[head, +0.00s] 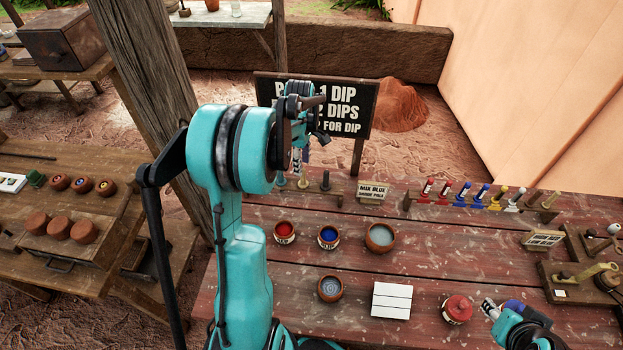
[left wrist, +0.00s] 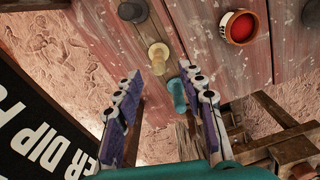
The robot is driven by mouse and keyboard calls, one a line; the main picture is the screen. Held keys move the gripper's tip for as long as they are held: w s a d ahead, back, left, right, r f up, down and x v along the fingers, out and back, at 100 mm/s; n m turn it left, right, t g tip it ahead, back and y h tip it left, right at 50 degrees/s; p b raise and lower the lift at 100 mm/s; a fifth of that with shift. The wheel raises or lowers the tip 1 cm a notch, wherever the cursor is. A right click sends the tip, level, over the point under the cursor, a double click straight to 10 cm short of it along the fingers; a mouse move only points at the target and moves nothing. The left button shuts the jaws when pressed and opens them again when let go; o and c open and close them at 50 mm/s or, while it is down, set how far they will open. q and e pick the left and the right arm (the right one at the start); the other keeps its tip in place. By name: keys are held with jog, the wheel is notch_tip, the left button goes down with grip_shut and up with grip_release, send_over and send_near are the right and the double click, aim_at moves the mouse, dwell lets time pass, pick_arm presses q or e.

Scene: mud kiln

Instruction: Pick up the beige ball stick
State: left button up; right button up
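A beige ball-topped stick (left wrist: 158,52) stands in the left wrist view between a dark stick (left wrist: 132,10) and a teal stick (left wrist: 176,95). In the head view the beige stick (head: 303,182) is in a low rack at the table's back edge, partly hidden by my arm. My left gripper (left wrist: 168,80) is open, with its purple fingers apart and nothing gripped. The teal stick shows between the fingers and the beige one just beyond the tips. My right gripper (head: 488,308) is at the table's front right; its opening is unclear.
A red paint pot (head: 284,232), blue pot (head: 328,237) and water bowl (head: 380,237) stand in front of the rack. A dip sign (head: 350,105) rises behind it. A wooden post (head: 155,85) stands left. A brush rack (head: 475,200) is at right.

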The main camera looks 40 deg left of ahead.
aim_at(303, 184)
pick_arm(q)
notch_tip(303, 184, down, 7)
jog(key=shift+w+d+r+b, duration=0.1)
jog(key=shift+w+r+b, duration=0.1)
jog(key=shift+b, duration=0.95)
jog(key=shift+f, duration=0.4)
jog(key=shift+s+r, duration=0.1)
jog(key=shift+c, duration=1.2)
grip_shut()
